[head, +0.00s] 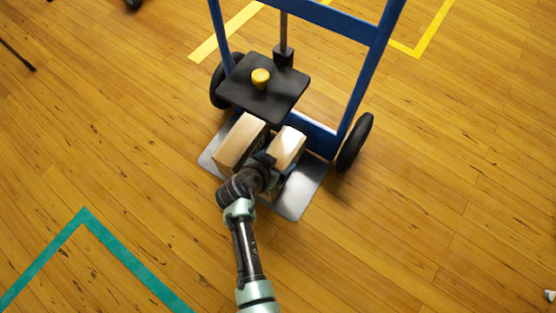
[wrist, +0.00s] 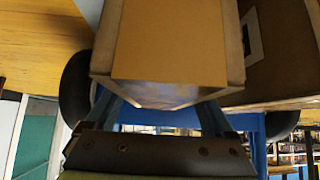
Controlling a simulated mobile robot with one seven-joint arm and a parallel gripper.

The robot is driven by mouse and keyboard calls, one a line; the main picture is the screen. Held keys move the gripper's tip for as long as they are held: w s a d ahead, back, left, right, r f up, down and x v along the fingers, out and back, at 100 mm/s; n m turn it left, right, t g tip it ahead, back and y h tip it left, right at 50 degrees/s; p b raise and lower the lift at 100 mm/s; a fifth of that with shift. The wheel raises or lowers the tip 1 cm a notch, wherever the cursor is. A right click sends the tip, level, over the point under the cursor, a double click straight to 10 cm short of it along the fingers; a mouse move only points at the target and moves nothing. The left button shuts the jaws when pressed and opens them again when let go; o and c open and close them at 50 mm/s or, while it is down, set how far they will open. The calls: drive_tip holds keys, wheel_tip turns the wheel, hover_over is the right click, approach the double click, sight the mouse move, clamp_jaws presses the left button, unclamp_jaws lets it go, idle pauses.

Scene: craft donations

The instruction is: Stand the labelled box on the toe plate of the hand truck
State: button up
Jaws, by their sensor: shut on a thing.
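My gripper (head: 274,160) is shut on a pale brown box (head: 290,145) over the toe plate (head: 294,199) of the blue hand truck (head: 364,95). In the wrist view the held box (wrist: 170,40) is between the fingers (wrist: 160,115). I see no clear label on it, and I cannot tell whether its underside touches the plate. A second brown box (head: 239,142) stands on the plate just left of it. In the wrist view this second box (wrist: 280,50) has a white-edged dark patch on one side.
A black square platform (head: 277,95) with a yellow knob (head: 260,77) sits above and behind the boxes. Black wheels (head: 355,143) flank the truck. The wooden floor around it is mostly clear, with teal tape (head: 85,217) and yellow tape lines (head: 222,32).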

drive_tip(key=shift+w+r, duration=0.1)
drive_tip(key=shift+r, duration=0.05)
drive_tip(key=o, duration=1.5)
drive_tip(key=p+v, duration=0.7)
drive_tip(key=v, duration=0.4)
drive_tip(key=shift+r+p, duration=0.15)
drive_tip(key=shift+p, duration=0.15)
drive_tip(key=shift+s+a+r, duration=0.2)
drive_tip(key=shift+s+r, duration=0.05)
drive_tip(key=shift+s, duration=0.1)
drive_tip(key=shift+s, duration=0.1)
